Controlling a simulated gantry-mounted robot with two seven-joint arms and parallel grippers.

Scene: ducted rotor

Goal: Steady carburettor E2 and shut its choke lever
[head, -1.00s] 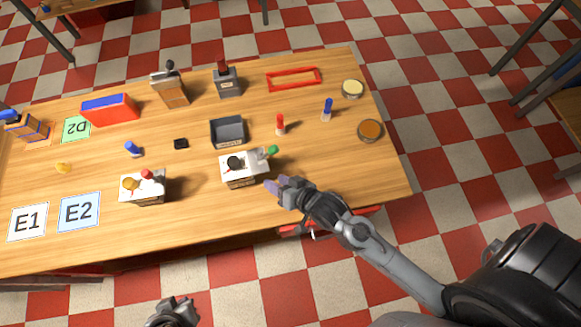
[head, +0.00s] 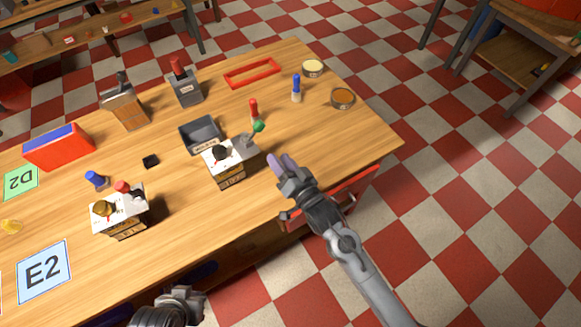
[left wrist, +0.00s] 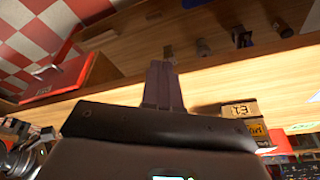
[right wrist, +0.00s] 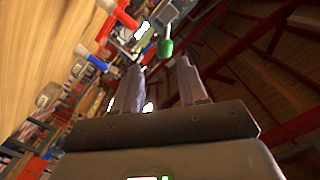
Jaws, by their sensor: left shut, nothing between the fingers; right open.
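Two boxy white-topped units stand on the table. The right one (head: 228,163) has a black round cap and a lever with a green knob (head: 258,126); the knob also shows in the right wrist view (right wrist: 165,47). The left one (head: 120,212) has a brass-coloured cap and a red knob. I cannot read which is carburettor E2. My right gripper (head: 282,161) is open and empty, just right of the green-knobbed unit, apart from it. My left gripper (left wrist: 162,85) is shut and empty, low by the table's front edge; in the head view only its dark body shows.
An E2 card (head: 44,271) lies at the front left. A grey bin (head: 200,134) stands behind the green-knobbed unit. Red (head: 253,107) and blue (head: 296,88) upright pieces and two round tins stand at the right. A red drawer (head: 350,195) sticks out at the front edge.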

